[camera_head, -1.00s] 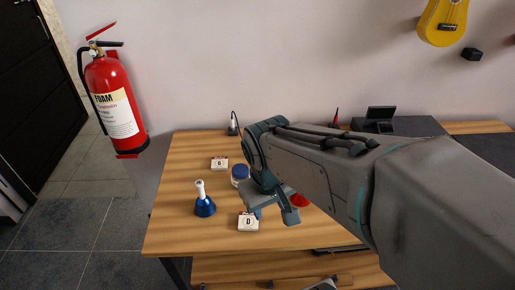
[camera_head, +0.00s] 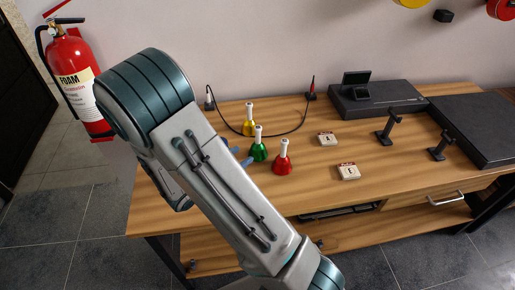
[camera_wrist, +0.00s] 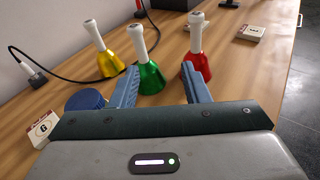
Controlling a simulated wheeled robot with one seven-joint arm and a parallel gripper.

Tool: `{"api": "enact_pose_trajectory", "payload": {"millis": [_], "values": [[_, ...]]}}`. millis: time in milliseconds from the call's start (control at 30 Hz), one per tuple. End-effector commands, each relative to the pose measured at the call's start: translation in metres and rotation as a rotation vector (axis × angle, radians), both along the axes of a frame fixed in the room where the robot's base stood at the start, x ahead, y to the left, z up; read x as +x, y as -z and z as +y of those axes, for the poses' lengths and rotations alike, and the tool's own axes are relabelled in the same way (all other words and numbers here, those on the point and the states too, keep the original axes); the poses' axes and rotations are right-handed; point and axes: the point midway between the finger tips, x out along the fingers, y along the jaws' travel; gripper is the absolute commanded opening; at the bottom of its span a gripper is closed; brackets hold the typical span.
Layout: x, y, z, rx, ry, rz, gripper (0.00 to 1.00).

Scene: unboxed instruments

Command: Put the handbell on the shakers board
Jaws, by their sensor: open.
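In the head view, a yellow handbell (camera_head: 249,125), a green handbell (camera_head: 258,150) and a red handbell (camera_head: 283,163) stand upright with white handles on the wooden table. The wrist view also shows the yellow (camera_wrist: 109,64), green (camera_wrist: 150,77) and red (camera_wrist: 192,66) bells. My gripper (camera_wrist: 160,70) is open and empty, with the green bell between its fingers in that view. Whether they touch it, I cannot tell. In the head view its blue fingertips (camera_head: 241,156) show just left of the green bell. No shakers label is readable on the dark boards (camera_head: 372,98) (camera_head: 478,128).
A blue round lid (camera_wrist: 85,99) and a letter card (camera_wrist: 41,128) lie left of my gripper in the wrist view. Cards (camera_head: 348,172) and black stands (camera_head: 390,128) (camera_head: 440,147) are right of the bells. A black cable curves behind them. My arm hides the table's left part.

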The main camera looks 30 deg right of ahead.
Motion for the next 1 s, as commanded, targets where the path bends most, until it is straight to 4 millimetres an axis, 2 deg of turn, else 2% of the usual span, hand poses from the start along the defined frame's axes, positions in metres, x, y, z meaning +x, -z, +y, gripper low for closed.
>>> {"api": "enact_pose_trajectory", "payload": {"millis": [133, 233, 600, 867, 1000], "values": [[0.012, 0.011, 0.011, -0.066, -0.094, 0.039, 0.42], [0.018, 0.013, 0.007, -0.080, -0.113, 0.045, 0.42], [0.051, 0.022, -0.051, -0.079, -0.111, 0.044, 0.42], [0.061, 0.023, -0.067, -0.078, -0.112, 0.044, 0.42], [0.074, 0.020, -0.085, -0.078, -0.111, 0.044, 0.42]]}}
